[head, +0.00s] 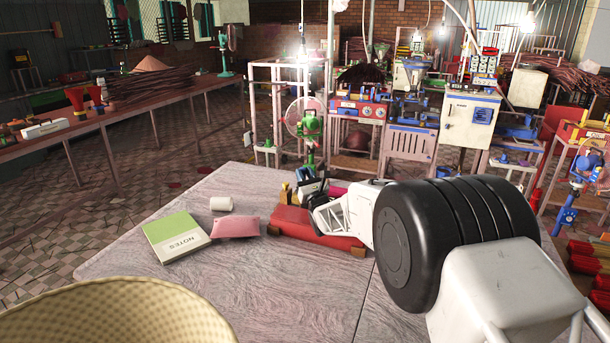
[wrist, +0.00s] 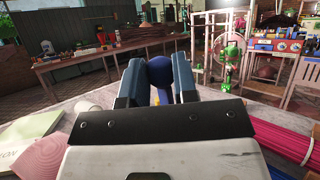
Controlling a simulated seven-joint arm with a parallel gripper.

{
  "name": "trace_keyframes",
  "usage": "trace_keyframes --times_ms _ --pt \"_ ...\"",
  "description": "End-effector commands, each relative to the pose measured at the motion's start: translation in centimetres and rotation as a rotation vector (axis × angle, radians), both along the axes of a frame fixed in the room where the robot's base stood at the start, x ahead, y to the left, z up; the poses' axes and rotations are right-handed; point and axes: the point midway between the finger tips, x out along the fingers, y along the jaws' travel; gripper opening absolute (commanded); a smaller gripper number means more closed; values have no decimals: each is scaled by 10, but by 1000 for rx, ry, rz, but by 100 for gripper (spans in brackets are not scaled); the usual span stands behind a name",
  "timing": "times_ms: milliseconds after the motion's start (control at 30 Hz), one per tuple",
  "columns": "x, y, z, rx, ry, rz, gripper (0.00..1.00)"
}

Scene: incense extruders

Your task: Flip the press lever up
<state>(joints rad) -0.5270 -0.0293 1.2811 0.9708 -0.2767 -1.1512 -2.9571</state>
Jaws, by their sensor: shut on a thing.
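The press lever shows as a dark blue rounded knob (wrist: 160,72) between my fingers in the wrist view. My gripper (wrist: 158,85) is shut on it, with one dark finger on each side. My wrist and arm hide much of the press, and the rest of the lever cannot be made out.
A pink pouch (head: 236,227), a green notebook (head: 175,236) and a white cylinder (head: 221,204) lie left of the press. Magenta sticks (wrist: 288,145) lie at right in the wrist view. A woven basket (head: 120,312) fills the near left corner. The table's front middle is clear.

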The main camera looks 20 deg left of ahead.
Motion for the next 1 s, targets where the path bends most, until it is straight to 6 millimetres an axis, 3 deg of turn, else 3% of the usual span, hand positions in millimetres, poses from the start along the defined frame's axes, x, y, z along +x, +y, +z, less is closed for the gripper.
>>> trace_keyframes --times_ms 133,167,200,667,1000 --pt "-2 1 -2 -1 2 3 0" --pt "-2 1 -2 -1 2 3 32" --pt "-2 1 -2 -1 2 3 38" --pt "-4 -2 -3 0 2 2 38" --pt "-23 -22 -17 -1 2 2 38"
